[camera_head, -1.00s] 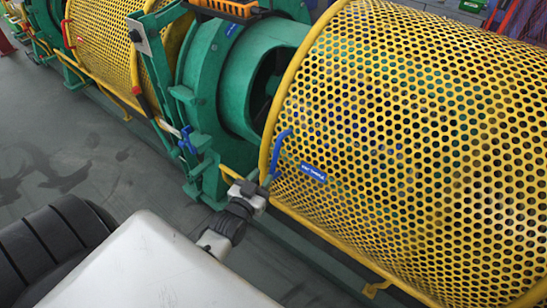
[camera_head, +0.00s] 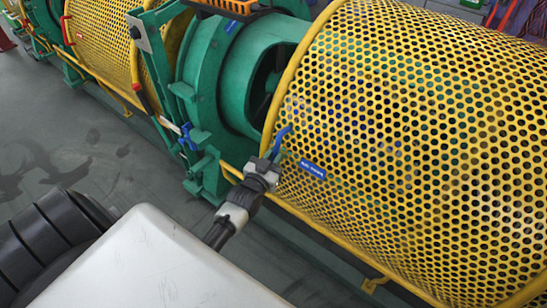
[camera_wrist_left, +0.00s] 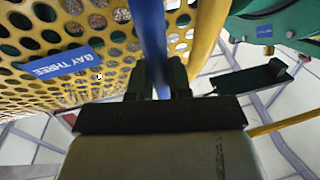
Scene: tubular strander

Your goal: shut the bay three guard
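The bay three guard (camera_head: 410,140) is a curved yellow perforated cover filling the right of the head view. Its lower edge lies along a yellow rail. A blue label (camera_head: 312,169) is on it, and it reads BAY THREE in the left wrist view (camera_wrist_left: 58,62). The blue handle (camera_head: 283,137) stands at the guard's left end. My left gripper (camera_head: 273,161) is at the handle's lower part. In the left wrist view the blue handle (camera_wrist_left: 150,30) runs between the two dark fingers (camera_wrist_left: 160,80), which sit close against it on both sides. My right gripper is not in view.
A second yellow perforated guard (camera_head: 100,35) is further left. Grey floor (camera_head: 70,130) is open at the left.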

